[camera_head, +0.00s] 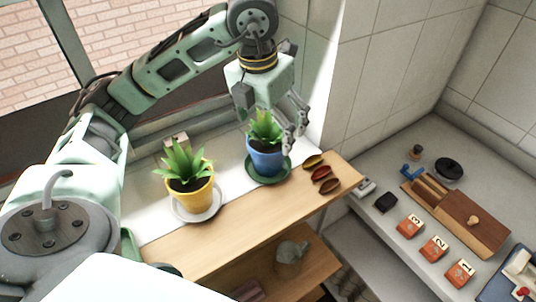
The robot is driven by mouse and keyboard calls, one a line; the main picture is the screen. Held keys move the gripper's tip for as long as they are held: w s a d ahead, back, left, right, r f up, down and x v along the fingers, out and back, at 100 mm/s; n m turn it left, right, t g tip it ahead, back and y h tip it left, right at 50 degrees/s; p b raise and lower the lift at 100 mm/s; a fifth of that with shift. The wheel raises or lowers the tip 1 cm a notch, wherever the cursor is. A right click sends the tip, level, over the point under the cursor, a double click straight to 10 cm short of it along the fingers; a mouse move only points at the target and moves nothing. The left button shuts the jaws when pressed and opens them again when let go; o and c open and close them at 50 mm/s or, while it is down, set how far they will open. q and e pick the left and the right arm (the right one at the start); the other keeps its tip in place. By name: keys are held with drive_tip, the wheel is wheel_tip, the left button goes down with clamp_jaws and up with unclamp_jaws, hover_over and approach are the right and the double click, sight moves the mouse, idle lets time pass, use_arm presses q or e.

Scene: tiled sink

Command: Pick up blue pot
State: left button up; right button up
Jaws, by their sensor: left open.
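The blue pot (266,160) holds a green leafy plant and stands upright on a dark green saucer (281,174) on the wooden shelf. My left arm comes in from the left and reaches over the shelf. My left gripper (292,134) points down at the right side of the blue pot, close to its rim and leaves. It is open. I cannot tell whether a finger touches the pot. My right gripper is not in view.
A yellow pot (191,197) with a plant stands left on a white saucer (188,217). Several small coloured oval things (322,173) lie right of the blue pot. A tiled wall (375,80) rises behind. Numbered orange boxes (433,248) and a wooden box (465,222) stand on the lower counter.

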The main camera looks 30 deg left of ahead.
sight(268, 143)
use_arm(q)
drive_tip(key=f+p, duration=0.1)
drive_tip(key=f, duration=0.3)
drive_tip(key=shift+w+a+p, duration=0.2)
drive_tip(key=shift+p, duration=0.15)
drive_tip(key=shift+f, duration=0.25)
drive_tip(key=shift+w+f, duration=0.1)
drive_tip(key=shift+f, duration=0.05)
drive_tip(key=c, duration=2.1)
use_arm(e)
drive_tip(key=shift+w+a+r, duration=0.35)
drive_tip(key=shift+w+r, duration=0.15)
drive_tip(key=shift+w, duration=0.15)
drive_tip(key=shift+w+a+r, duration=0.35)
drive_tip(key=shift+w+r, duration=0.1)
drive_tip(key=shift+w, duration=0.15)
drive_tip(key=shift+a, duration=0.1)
